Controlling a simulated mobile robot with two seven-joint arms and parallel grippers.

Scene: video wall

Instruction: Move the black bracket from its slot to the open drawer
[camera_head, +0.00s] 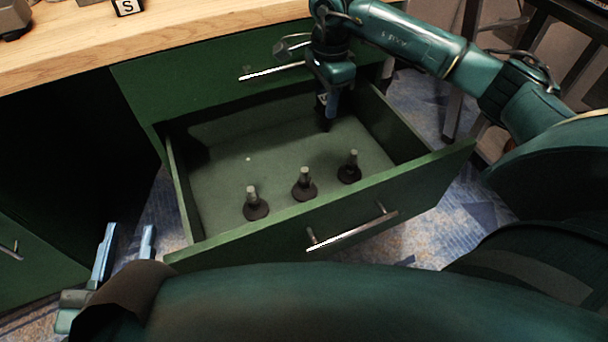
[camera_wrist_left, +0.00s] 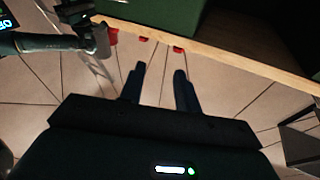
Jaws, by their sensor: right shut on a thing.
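The open green drawer (camera_head: 210,192) is pulled out below the wooden desk top. My right gripper (camera_head: 328,106) points down inside the drawer's outline, near its back right. It is shut on a small dark thing, seemingly the black bracket (camera_head: 325,124), mostly hidden by the fingers. I cannot tell whether it touches the drawer floor. My left gripper (camera_head: 128,234) is low at the left, outside the drawer, with its fingers apart and nothing between them. It also shows open and empty in the left wrist view (camera_wrist_left: 158,78).
Several dark round-based pieces with pale upright posts stand along the drawer's front, including a left one (camera_head: 256,206), a middle one (camera_head: 304,186) and a right one (camera_head: 349,169). The drawer's left and back floor is clear. The wooden desk top (camera_head: 180,32) is above.

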